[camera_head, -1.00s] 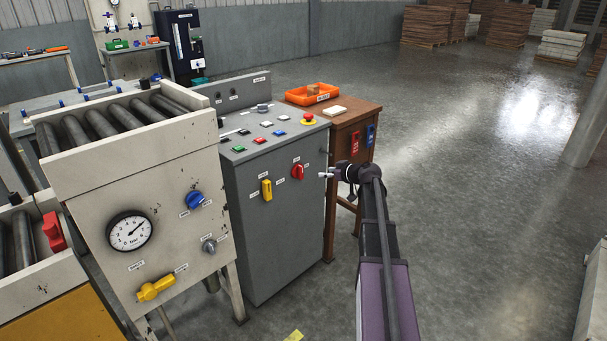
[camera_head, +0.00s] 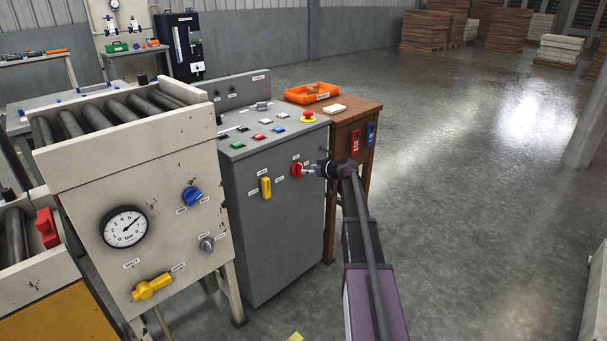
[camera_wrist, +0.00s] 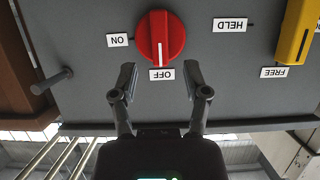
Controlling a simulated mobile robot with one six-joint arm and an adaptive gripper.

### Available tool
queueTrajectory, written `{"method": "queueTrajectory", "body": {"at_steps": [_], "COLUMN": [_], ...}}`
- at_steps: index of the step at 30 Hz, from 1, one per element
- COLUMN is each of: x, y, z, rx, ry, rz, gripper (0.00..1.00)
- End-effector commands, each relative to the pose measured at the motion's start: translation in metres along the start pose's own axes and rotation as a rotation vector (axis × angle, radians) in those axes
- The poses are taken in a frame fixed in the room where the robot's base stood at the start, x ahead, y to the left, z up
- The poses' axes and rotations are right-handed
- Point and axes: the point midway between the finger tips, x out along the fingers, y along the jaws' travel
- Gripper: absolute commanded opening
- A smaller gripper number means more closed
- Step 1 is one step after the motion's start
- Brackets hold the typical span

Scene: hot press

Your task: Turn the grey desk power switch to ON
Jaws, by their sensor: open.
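The grey desk (camera_head: 285,230) stands in the middle of the head view. Its front carries a red rotary switch (camera_head: 297,169), which also shows in the wrist view (camera_wrist: 160,38). The wrist view is upside down. There the switch's white line points at the OFF label (camera_wrist: 161,74), and the ON label (camera_wrist: 118,40) is to the left. My gripper (camera_wrist: 159,80) is open and empty. Its two fingers point at the switch, one to each side of the OFF label, just short of the knob. In the head view my gripper (camera_head: 309,171) is just right of the switch.
A yellow handle (camera_wrist: 296,32) with HELD and FREE labels is beside the switch. A grey peg (camera_wrist: 52,81) sticks out on the other side. A brown wooden cabinet (camera_head: 352,135) adjoins the desk. The floor to the right is clear.

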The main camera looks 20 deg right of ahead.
Motion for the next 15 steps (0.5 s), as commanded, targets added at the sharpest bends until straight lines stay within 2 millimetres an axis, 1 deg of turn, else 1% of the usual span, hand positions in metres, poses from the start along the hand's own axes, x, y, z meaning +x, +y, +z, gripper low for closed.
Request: {"method": "queueTrajectory", "body": {"at_steps": [1,6,10,15], "x": [0.011,0.031,0.040,0.045], "y": [0.001,0.001,0.000,0.000], "z": [0.002,0.002,0.001,0.000], "rx": [-0.001,-0.002,-0.002,-0.001], "ry": [0.000,-0.001,-0.001,0.000], "rz": [-0.001,0.000,0.000,0.000], "gripper": [0.60,0.60,0.60,0.60]}}
